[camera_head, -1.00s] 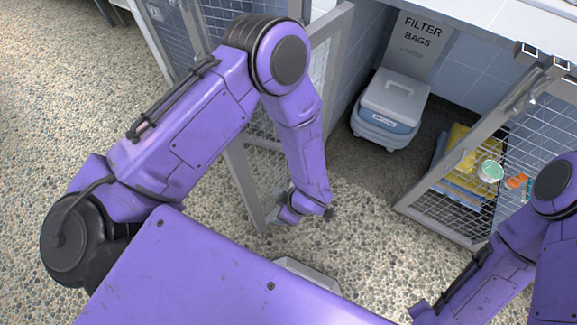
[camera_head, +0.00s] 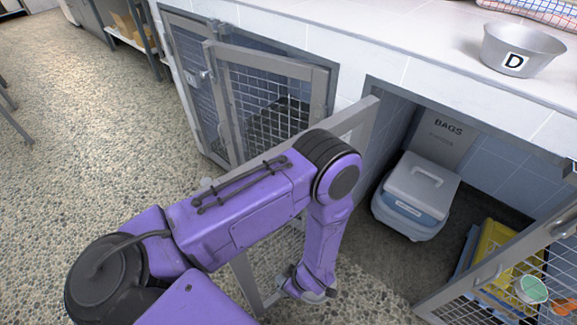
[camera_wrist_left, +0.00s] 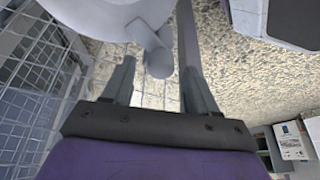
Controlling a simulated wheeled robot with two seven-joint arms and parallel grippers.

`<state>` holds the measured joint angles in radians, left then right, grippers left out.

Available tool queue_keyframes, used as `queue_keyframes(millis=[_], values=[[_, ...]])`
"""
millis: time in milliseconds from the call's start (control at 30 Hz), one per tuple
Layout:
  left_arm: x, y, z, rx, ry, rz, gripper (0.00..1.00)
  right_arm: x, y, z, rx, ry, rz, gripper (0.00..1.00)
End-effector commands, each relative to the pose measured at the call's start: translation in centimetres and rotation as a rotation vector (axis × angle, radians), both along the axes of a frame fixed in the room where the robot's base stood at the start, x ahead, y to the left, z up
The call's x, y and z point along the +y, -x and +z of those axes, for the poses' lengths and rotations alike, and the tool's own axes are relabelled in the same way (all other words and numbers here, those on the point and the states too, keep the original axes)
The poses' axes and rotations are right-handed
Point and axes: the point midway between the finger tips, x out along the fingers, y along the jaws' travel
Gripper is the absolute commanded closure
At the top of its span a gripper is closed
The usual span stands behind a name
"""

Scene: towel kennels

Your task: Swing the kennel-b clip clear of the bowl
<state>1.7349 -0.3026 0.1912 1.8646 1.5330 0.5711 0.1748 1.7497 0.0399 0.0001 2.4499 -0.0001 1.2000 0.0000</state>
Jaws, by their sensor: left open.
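My left gripper (camera_head: 308,291) is low beside the open wire-mesh kennel door (camera_head: 248,285); my arm hides much of that door. In the left wrist view the gripper (camera_wrist_left: 157,75) is open. A short grey cylindrical peg (camera_wrist_left: 158,62), possibly the clip, shows between its two fingers, with no clear contact. A smooth pale rounded thing (camera_wrist_left: 105,18), possibly the bowl, lies just beyond, at the upper left. I cannot read a kennel letter on this door. My right gripper is out of view.
A metal bowl marked D (camera_head: 520,50) stands on the white counter (camera_head: 400,45). A lidded grey bin (camera_head: 418,195) sits inside the open bay. Another mesh door (camera_head: 270,95) is at the back left. A mesh door (camera_head: 490,270) stands open at lower right. Pebbled floor (camera_head: 80,150) is clear at left.

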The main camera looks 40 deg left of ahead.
Motion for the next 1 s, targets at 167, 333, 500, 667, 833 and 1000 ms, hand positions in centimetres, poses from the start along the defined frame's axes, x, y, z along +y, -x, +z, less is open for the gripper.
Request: queue_keyframes(millis=[167,333,500,667,833,1000], values=[[0.37,0.0,-1.04,-0.001,0.0,-0.003,0.42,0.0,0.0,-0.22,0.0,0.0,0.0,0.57],[0.34,-0.03,-1.02,-0.001,0.001,-0.004,0.42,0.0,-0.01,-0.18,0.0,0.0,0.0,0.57],[0.31,-0.04,-1.01,-0.001,0.001,-0.004,0.87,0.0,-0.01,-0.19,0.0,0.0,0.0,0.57],[0.29,-0.05,-1.0,-0.001,0.001,-0.006,0.97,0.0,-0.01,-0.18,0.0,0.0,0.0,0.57],[0.27,-0.02,-0.97,0.0,0.002,-0.028,0.97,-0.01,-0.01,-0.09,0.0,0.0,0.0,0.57],[0.26,0.06,-0.93,0.001,0.001,-0.097,0.97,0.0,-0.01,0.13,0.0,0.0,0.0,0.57]])
